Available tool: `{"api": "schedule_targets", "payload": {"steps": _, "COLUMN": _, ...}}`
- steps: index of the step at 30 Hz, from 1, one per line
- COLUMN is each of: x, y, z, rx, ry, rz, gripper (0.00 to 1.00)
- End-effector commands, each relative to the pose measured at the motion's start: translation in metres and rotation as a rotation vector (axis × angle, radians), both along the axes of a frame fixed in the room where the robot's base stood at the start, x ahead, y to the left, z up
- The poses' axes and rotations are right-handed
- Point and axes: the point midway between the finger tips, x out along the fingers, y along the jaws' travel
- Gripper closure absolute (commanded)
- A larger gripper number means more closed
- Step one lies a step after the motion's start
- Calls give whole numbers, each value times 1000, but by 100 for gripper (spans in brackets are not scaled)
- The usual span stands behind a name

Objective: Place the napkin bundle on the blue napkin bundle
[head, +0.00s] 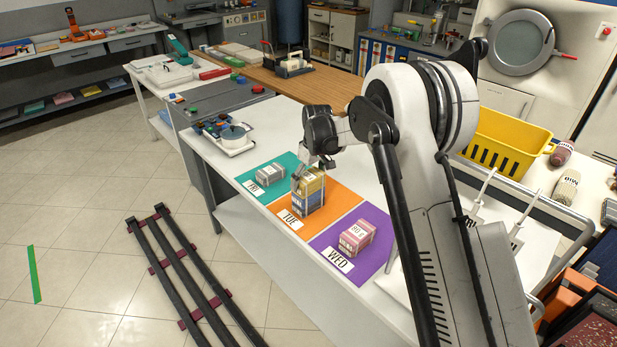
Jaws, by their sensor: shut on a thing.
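My gripper (312,168) is above the orange mat (338,208) labelled TUE, pointing down and shut on a yellow napkin bundle (312,184). The yellow bundle is directly over the blue napkin bundle (308,205), which sits on the orange mat. The two look lined up and seem to touch, but I cannot tell whether any gap is left between them. The fingers partly cover the top of the yellow bundle.
A grey-white bundle (270,174) sits on the teal mat (251,185) to the left. A pink bundle (357,236) sits on the purple mat (375,254) to the right. A yellow basket (508,142) stands at the right. Bare white table (222,168) shows at left.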

Motion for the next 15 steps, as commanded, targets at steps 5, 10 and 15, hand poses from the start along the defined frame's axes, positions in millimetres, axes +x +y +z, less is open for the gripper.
{"api": "schedule_targets", "payload": {"steps": 5, "x": 0, "y": 0, "z": -1, "rx": 0, "ry": 0, "rz": 0, "gripper": 42}}
{"api": "schedule_targets", "payload": {"steps": 10, "x": 0, "y": 0, "z": -3, "rx": 0, "ry": 0, "rz": 0, "gripper": 3}}
{"api": "schedule_targets", "payload": {"steps": 15, "x": 0, "y": 0, "z": -2, "rx": 0, "ry": 0, "rz": 0, "gripper": 0}}
